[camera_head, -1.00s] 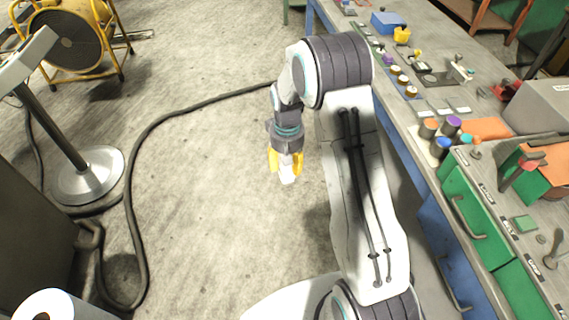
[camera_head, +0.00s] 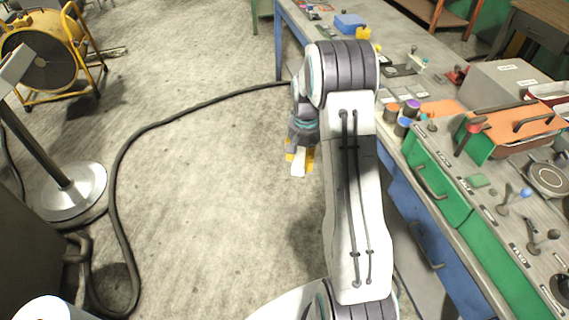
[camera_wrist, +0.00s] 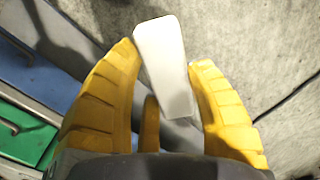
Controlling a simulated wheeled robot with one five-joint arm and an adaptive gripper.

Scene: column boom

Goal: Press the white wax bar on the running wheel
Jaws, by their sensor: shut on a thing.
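My gripper (camera_head: 299,160) has yellow fingers and is shut on the white wax bar (camera_head: 299,164), holding it over bare floor to the left of the workbench. In the wrist view the bar (camera_wrist: 163,62) is a pale block with rounded corners, tilted a little, gripped between the two yellow fingers (camera_wrist: 166,85) and sticking out past their tips. No running wheel that I can make out for sure is in either view.
The workbench (camera_head: 395,150) with green and blue drawers, knobs and small items runs along the right. A black hose (camera_head: 140,145) curves over the floor. A stand with a round metal base (camera_head: 75,190) and a yellow-framed drum (camera_head: 42,58) are at left. The middle floor is clear.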

